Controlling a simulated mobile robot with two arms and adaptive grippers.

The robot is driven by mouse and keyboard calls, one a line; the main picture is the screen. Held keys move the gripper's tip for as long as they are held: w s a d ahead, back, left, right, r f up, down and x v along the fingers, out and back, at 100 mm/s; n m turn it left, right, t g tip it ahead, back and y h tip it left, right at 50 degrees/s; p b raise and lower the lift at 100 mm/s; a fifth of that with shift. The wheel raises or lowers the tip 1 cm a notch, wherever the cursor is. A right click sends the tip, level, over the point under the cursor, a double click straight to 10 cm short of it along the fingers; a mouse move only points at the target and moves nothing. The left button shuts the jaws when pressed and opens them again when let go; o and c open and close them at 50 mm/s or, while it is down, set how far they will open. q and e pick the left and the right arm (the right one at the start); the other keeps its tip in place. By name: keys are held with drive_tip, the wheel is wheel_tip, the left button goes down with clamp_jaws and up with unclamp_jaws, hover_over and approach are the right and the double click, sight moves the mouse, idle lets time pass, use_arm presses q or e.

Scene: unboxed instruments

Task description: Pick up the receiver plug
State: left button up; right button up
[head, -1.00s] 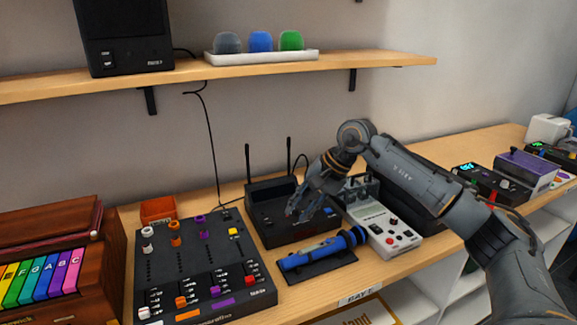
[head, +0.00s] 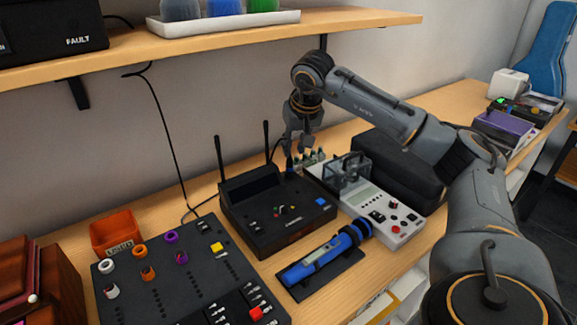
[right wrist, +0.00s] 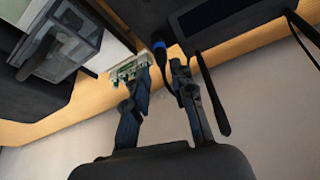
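The receiver (head: 275,210) is a black box with two upright antennas on the wooden counter. What looks like its plug (right wrist: 161,52), dark with a blue band, shows in the right wrist view just beyond my right fingertips. In the head view the plug is a small dark shape (head: 289,167) at the receiver's back right corner, partly hidden. My right gripper (head: 299,150) hangs down above that corner. In the right wrist view the right gripper (right wrist: 160,75) is open, its fingers on either side of the line to the plug, nothing clearly between them. My left gripper is out of view.
A green circuit piece (right wrist: 128,70) lies close beside the fingers. A white-grey device with a clear box (head: 385,215) stands right of the receiver. A blue tube (head: 325,255) lies in front, a black mixer (head: 180,275) to the left. The shelf (head: 220,38) runs above.

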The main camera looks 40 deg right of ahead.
sight(291, 159)
drive_tip(key=x, duration=0.4)
drive_tip(key=p+x, duration=0.1)
drive_tip(key=x, duration=0.3)
drive_tip(key=shift+w+d+f, duration=0.1)
drive_tip(key=shift+w+d, duration=0.05)
drive_tip(key=shift+w, duration=0.15)
clamp_jaws()
